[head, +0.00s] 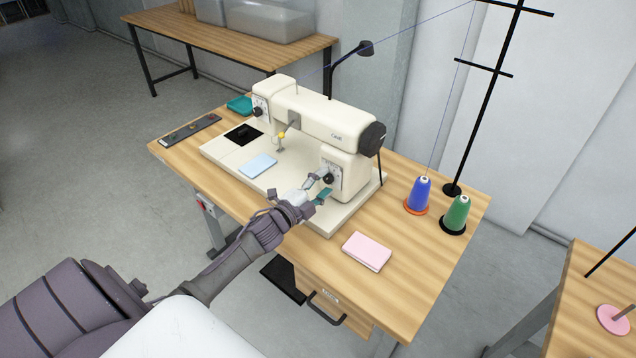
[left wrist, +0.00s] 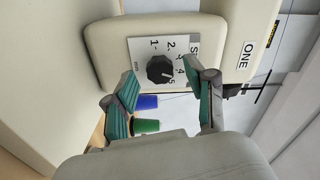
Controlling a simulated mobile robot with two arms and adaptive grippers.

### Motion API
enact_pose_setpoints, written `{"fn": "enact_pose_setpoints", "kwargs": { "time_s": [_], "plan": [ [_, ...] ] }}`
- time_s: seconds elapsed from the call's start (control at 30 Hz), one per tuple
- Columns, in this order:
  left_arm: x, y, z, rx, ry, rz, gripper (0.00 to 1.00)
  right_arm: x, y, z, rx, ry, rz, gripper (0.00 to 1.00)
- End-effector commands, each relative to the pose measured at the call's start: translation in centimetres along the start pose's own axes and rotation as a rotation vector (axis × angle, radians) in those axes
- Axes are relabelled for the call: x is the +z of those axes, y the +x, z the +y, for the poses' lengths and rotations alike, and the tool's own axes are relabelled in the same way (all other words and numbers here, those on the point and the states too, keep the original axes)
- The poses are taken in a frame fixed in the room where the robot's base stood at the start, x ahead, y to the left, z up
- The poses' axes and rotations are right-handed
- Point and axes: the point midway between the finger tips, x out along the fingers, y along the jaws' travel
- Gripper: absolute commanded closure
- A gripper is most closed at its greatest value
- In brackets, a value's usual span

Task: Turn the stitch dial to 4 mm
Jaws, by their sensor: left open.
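The stitch dial is a black round knob (left wrist: 160,69) on a white plate marked 1 to 5, on the front of the cream sewing machine (head: 325,115). In the head view the dial (head: 328,179) sits low on the machine's right column. My left gripper (head: 319,186) is close in front of it, with its teal finger pads apart. In the left wrist view the open fingers (left wrist: 160,74) appear on either side of the knob, without clear contact. The knob's pointer seems to face the lower right, near 5, but is too small to read surely. My right gripper is not in view.
Blue (head: 419,194) and green (head: 456,213) thread cones stand right of the machine, by a black thread stand (head: 485,100). A pink cloth stack (head: 367,251) lies at the table's front. A light blue cloth (head: 258,165) lies on the machine bed. A second dial (head: 258,112) is at the machine's left end.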

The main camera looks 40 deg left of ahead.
Motion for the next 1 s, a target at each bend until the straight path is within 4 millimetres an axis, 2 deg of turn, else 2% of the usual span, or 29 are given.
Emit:
{"fn": "enact_pose_setpoints", "kwargs": {
  "time_s": [0.17, 0.4, 0.6, 0.8, 1.0],
  "plan": [
    [0.1, -1.9, 0.2, 0.003, 0.0, -0.001, 0.45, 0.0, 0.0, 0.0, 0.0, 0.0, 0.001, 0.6],
    [0.0, -7.0, 0.2, 0.004, -0.001, -0.001, 0.45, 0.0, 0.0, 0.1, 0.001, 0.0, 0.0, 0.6],
    [0.0, -10.4, 0.2, 0.003, -0.002, -0.001, 0.45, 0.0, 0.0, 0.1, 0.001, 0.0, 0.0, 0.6],
    [0.0, -11.9, 0.1, 0.001, 0.0, 0.0, 0.45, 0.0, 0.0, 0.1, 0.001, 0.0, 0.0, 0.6],
    [0.0, -12.0, 0.0, 0.0, 0.0, 0.0, 0.45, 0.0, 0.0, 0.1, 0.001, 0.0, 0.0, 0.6]
  ]
}}
